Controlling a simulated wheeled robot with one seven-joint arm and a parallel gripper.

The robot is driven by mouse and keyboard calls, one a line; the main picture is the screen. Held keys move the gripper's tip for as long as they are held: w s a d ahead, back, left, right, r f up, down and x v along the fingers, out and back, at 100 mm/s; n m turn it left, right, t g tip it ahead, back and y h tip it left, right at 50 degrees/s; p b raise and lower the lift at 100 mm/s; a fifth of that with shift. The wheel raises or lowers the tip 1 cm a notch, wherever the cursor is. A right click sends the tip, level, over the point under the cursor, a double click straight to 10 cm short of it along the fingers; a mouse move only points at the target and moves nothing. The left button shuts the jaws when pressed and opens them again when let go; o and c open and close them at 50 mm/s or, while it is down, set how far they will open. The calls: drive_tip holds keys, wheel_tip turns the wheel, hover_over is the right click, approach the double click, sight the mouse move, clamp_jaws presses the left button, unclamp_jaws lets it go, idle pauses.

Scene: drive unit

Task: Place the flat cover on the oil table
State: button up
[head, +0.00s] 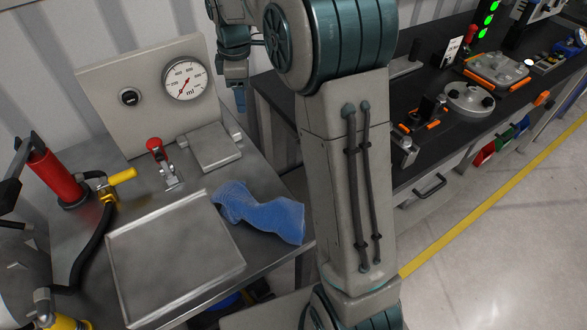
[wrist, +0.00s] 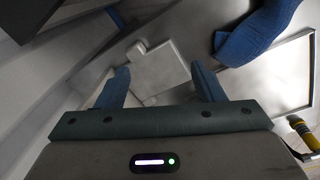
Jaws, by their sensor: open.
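The oil table (head: 262,165) is a grey metal table with a back panel and an ml gauge. A flat grey square plate (head: 211,147), which looks like the flat cover, lies on it near the foot of the panel. In the wrist view the plate (wrist: 158,70) shows beyond and between my fingertips, with a small tab at one corner. My gripper (head: 236,98) hangs above the table's back right, beside the gauge. Its two blue fingers (wrist: 161,78) are apart with nothing held between them. I cannot tell the exact height above the plate.
A shallow metal tray (head: 172,262) fills the table's front. A blue cloth (head: 262,212) lies right of it. A red-handled clamp (head: 158,152) stands left of the plate. A red cylinder (head: 52,175) and hose are at left. A black bench (head: 435,160) with parts stands right.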

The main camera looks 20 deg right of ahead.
drive_tip(key=s+d+f+m+t, duration=0.1)
drive_tip(key=s+m, duration=1.3)
drive_tip(key=s, duration=1.4)
drive_tip(key=shift+s+d+m+t, duration=0.35)
drive_tip(key=shift+d+t, duration=0.35)
drive_tip(key=shift+d, duration=0.45)
drive_tip(key=shift+w, duration=0.1)
